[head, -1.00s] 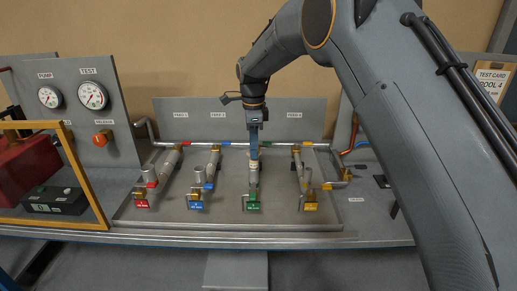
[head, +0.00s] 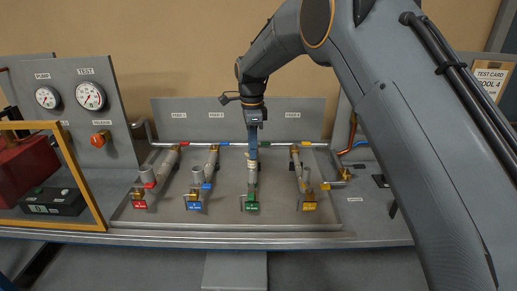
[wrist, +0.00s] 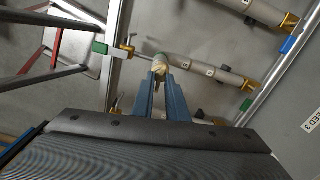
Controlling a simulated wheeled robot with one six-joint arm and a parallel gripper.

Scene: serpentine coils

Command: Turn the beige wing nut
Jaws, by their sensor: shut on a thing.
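The beige wing nut (wrist: 160,69) sits at the top of an upright grey fitting on the green-marked line, third from the left. My gripper (wrist: 161,78) points down at it with its blue fingers closed together on the nut, seen in the wrist view. In the head view the nut (head: 252,164) shows as a small pale piece under the fingertips of my gripper (head: 253,156). The fingers partly hide the nut, so its exact angle cannot be told.
Neighbouring lines carry red (head: 139,204), blue (head: 194,205) and yellow (head: 309,205) tags, with upright fittings on both sides of my gripper. A cross pipe (head: 285,144) runs behind.

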